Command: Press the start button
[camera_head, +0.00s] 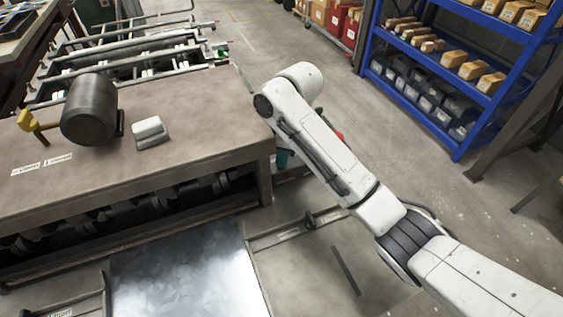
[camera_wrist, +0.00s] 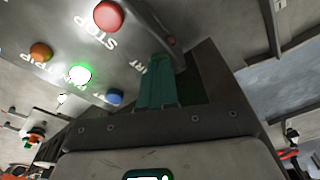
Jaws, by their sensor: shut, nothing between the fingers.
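In the wrist view a grey control panel (camera_wrist: 60,25) fills the upper left. It carries a large red button (camera_wrist: 108,15) marked STOP, an orange button (camera_wrist: 40,52), a lit green button (camera_wrist: 79,75), a blue button (camera_wrist: 114,97) and a lit white one (camera_wrist: 62,98). My gripper (camera_wrist: 158,68) shows teal fingers, shut and empty, over or close to the panel's edge. A label ending in "RT" is partly hidden beside the fingertips, and its button cannot be made out. Contact cannot be told. In the head view only a teal bit of my gripper (camera_head: 282,159) shows below my arm.
A heavy workbench (camera_head: 200,165) stands at left, with a dark cylinder (camera_head: 90,110), a yellow part (camera_head: 36,126) and a white block (camera_head: 149,131) on it. A shiny metal sheet (camera_head: 185,275) lies in front. A blue shelf (camera_head: 510,75) stands at right; open floor lies between.

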